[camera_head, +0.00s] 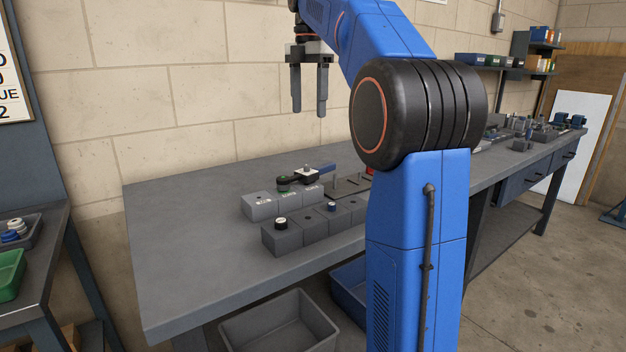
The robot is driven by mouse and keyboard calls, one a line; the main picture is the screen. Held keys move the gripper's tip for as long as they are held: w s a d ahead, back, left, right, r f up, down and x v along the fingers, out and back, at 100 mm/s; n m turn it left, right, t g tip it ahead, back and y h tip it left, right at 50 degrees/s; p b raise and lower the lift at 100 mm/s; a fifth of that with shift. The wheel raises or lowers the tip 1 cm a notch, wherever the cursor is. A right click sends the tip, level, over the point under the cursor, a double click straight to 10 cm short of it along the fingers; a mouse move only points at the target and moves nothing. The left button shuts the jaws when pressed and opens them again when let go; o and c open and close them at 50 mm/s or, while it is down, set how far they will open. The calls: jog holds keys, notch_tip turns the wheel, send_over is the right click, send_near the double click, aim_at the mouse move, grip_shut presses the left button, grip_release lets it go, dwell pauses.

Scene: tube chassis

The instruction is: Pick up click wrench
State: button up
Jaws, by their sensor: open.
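My gripper (309,110) hangs above the workbench with its two dark fingers pointing down. The fingers are apart, with nothing between them. My blue arm hides the bench to the right of the tool, and I cannot tell exactly what the tool rests on.
Two rows of grey blocks (283,241) stand on the workbench (165,235), some with small caps on top. The bench's left part is clear. Grey (280,322) and blue bins are below its front edge. A green tray (10,275) sits on another table at left.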

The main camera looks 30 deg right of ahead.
send_near(309, 170)
jog(key=shift+n, duration=0.3)
jog(key=f, duration=0.6)
jog(key=w+f, duration=0.1)
jog(key=f, duration=0.2)
jog(key=shift+d+f, duration=0.1)
jog(key=shift+d, duration=0.3)
jog(key=c, duration=1.6)
